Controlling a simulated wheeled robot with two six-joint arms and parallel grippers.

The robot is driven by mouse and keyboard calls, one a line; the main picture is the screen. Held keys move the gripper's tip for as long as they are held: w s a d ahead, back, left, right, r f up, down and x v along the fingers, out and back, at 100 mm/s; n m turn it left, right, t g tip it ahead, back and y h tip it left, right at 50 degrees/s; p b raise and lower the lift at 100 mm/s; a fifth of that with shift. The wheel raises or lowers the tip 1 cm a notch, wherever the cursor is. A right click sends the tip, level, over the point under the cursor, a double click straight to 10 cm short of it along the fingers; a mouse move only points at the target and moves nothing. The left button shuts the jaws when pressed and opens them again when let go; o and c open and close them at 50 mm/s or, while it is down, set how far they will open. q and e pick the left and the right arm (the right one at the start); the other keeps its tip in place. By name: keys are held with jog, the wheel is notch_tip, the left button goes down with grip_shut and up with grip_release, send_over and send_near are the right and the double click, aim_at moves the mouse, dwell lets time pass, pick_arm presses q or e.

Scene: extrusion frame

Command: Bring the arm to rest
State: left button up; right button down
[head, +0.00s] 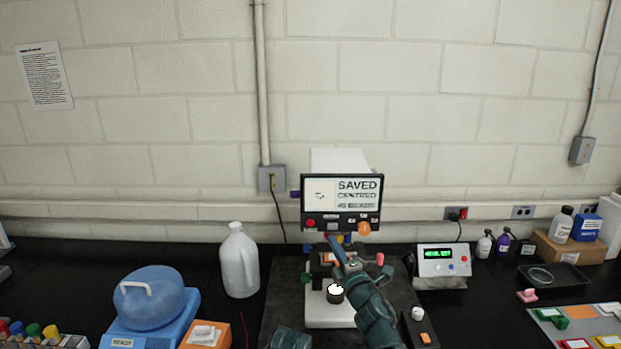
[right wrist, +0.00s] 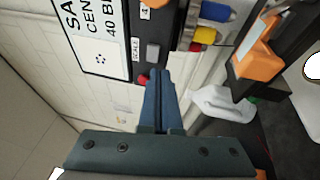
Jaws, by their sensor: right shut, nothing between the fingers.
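My right arm comes up from the bottom in the head view. Its right gripper (head: 334,242) is in front of the microscope (head: 325,313), just below the screen. In the right wrist view its two blue fingers (right wrist: 158,78) are together with nothing between them. The microscope's screen (head: 342,204) reads SAVED and CENTRED, with a third line too small to read surely. The screen also shows, turned on its side, in the right wrist view (right wrist: 97,45). The gripper and arm hide part of the microscope's middle. My left gripper does not show.
A white jug (head: 238,262) and a blue domed device (head: 150,300) stand to the left. A green-display box (head: 443,262) stands to the right, with bottles, a cardboard box (head: 568,249) and a dark tray (head: 555,277) beyond.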

jog(key=s+d+f+m+g+h+b, duration=0.2)
jog(key=s+f+m+g+h, duration=0.4)
jog(key=f, duration=0.5)
jog(key=s+d+f+m+g+h+b, duration=0.1)
jog(key=s+d+f+m+g+h, duration=0.2)
jog(key=f+m, duration=0.7)
jog(key=s+a+f+m+g, duration=0.1)
jog(key=s+f+g, duration=0.2)
jog(key=s, duration=0.3)
jog(key=s+a+f+m+g+y+b, duration=0.1)
jog(key=s+a+f+g, duration=0.1)
jog(key=s, duration=0.5)
jog(key=s+a+f+g+b, duration=0.1)
jog(key=s+a+f+g, duration=0.1)
jog(key=s+f+g, duration=0.3)
jog(key=shift+s+a+m, duration=0.15)
jog(key=shift+s+m, duration=0.25)
jog(key=shift+s, duration=0.4)
